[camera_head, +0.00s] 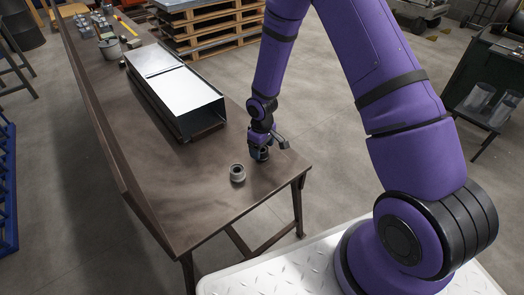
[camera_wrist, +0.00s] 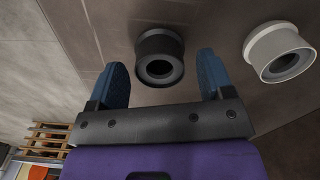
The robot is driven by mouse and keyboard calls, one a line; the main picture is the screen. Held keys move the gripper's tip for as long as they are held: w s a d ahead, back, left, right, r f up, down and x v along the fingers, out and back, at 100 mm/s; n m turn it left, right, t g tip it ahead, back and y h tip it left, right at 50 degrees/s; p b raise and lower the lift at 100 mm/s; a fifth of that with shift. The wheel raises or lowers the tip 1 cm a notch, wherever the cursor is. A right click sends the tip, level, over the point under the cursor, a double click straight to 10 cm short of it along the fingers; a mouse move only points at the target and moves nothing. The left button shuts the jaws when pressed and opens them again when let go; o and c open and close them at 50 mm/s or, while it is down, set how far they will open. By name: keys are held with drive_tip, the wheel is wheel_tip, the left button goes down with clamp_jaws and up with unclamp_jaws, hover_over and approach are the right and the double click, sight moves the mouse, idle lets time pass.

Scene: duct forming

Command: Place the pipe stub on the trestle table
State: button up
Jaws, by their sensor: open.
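The trestle table (camera_head: 190,212) has a dark brown top and runs from the front to the back left. A short dark hollow stub (camera_wrist: 160,57) stands on it near the right edge; in the head view it is mostly hidden by my gripper (camera_head: 260,153). In the wrist view my gripper (camera_wrist: 165,82) has its two blue fingers apart, with the dark stub just beyond and between them, and nothing clamped. A second, lighter grey hollow stub (camera_head: 237,173) stands on the table to the left and front; it also shows in the wrist view (camera_wrist: 279,50).
A long sheet-metal duct (camera_head: 175,90) lies on the table behind my gripper. A pot (camera_head: 110,48), small metal parts and a yellow-handled tool (camera_head: 126,25) are at the far end. Wooden pallets (camera_head: 205,22) are stacked behind. The table's front part is clear.

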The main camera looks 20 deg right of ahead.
wheel_tip(320, 180, up, 10)
drive_tip(key=shift+r, duration=0.2)
wheel_tip(320, 180, up, 12)
drive_tip(key=m+t, duration=0.1)
hover_over(262, 150)
drive_tip(key=s+d, duration=0.2)
drive_tip(key=d, duration=0.1)
drive_tip(key=s+d+r+m+t+h, duration=0.1)
drive_tip(key=s+r, duration=0.2)
drive_tip(key=r, duration=0.3)
drive_tip(key=s+d+r+m, duration=0.1)
drive_tip(key=s+r, duration=0.2)
drive_tip(key=r, duration=0.2)
drive_tip(key=s+r+m+t, duration=0.1)
drive_tip(key=s+r, duration=0.3)
drive_tip(key=s, duration=0.3)
drive_tip(key=s+d+r+m+t, duration=0.1)
drive_tip(key=s+r, duration=0.3)
drive_tip(key=s, duration=0.3)
drive_tip(key=s+d+r+m+t+y, duration=0.1)
drive_tip(key=s+r, duration=0.3)
drive_tip(key=s, duration=0.3)
drive_tip(key=shift+s+r+m, duration=0.25)
drive_tip(key=shift+r+m, duration=0.05)
drive_tip(key=shift+r, duration=0.05)
